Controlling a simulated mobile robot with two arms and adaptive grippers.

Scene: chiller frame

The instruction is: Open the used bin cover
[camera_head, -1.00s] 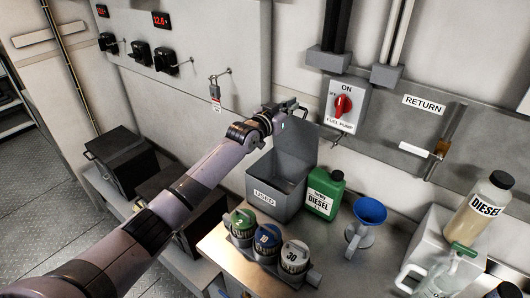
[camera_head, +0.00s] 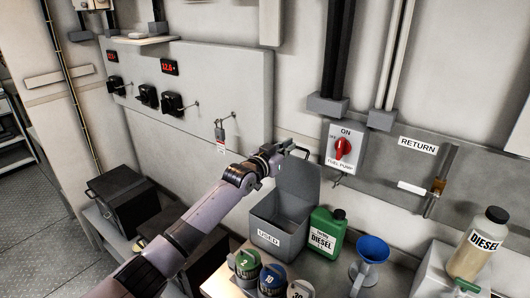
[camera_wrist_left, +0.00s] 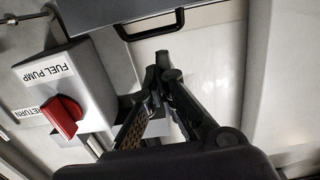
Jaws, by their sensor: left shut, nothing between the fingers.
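The grey bin labelled USED (camera_head: 270,236) stands on the bench in the head view. Its cover (camera_head: 299,185) is open and stands upright at the back of the bin, by the wall. My left gripper (camera_head: 290,148) is at the top edge of the raised cover. In the left wrist view the fingers of my left gripper (camera_wrist_left: 163,68) are shut with nothing between them. A black handle (camera_wrist_left: 152,29) shows just beyond the fingertips, apart from them in that picture. My right gripper is not in view.
A green diesel can (camera_head: 326,233) stands close to the right of the bin, with a blue funnel (camera_head: 373,249) beyond it. Several numbered canisters (camera_head: 273,279) stand in front. The fuel pump switch (camera_head: 343,148) is on the wall near the cover.

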